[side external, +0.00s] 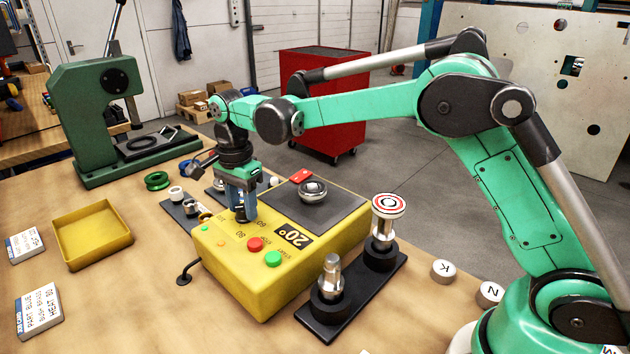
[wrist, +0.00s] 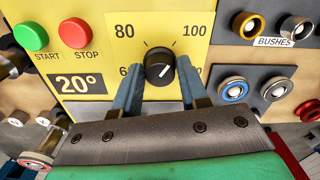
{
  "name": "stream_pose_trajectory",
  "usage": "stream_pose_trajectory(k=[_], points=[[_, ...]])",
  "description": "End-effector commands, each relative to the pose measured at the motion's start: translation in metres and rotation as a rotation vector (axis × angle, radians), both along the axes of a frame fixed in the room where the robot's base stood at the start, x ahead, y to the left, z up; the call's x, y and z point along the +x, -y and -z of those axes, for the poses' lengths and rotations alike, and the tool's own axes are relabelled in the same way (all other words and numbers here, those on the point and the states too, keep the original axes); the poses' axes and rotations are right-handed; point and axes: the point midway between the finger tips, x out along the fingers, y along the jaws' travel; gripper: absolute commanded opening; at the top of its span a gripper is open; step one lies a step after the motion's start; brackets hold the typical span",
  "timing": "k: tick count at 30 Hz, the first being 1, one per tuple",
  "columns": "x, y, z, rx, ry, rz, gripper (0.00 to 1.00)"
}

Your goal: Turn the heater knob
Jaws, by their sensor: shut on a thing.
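The yellow heater box (side external: 262,288) stands on the bench in the side view. Marks 80 and 100 are readable; the lower marks are partly hidden by the fingers. My gripper (side external: 243,213) points down over the panel, its blue fingers on either side of the knob and shut on it. In the side view the fingers hide the knob. The display (wrist: 78,83) reads 20°.
A green START button (wrist: 31,37) and red STOP button (wrist: 75,33) are beside the display. A holder labelled BUSHES (wrist: 272,42) is right of the panel. A black stand (side external: 340,318) with metal parts is beside the heater. A yellow tray (side external: 88,262) lies left.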

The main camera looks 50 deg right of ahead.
Motion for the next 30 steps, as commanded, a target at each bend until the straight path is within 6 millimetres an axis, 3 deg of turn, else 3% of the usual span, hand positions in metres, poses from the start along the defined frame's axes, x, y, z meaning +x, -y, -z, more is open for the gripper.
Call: stream_pose_trajectory(k=[12, 13, 15, 16, 25, 30], points=[[0.001, 0.001, -0.001, -0.002, 0.004, 0.007, 0.00], [0.001, 0.001, -0.001, -0.002, 0.004, 0.007, 0.47], [0.001, 0.001, -0.001, -0.002, 0.004, 0.007, 0.67], [0.001, 0.001, 0.000, -0.002, 0.003, 0.007, 0.70], [0.000, 0.000, -0.001, -0.001, 0.001, 0.005, 0.70], [0.000, 0.000, -0.020, -0.001, 0.001, 0.006, 0.70]])
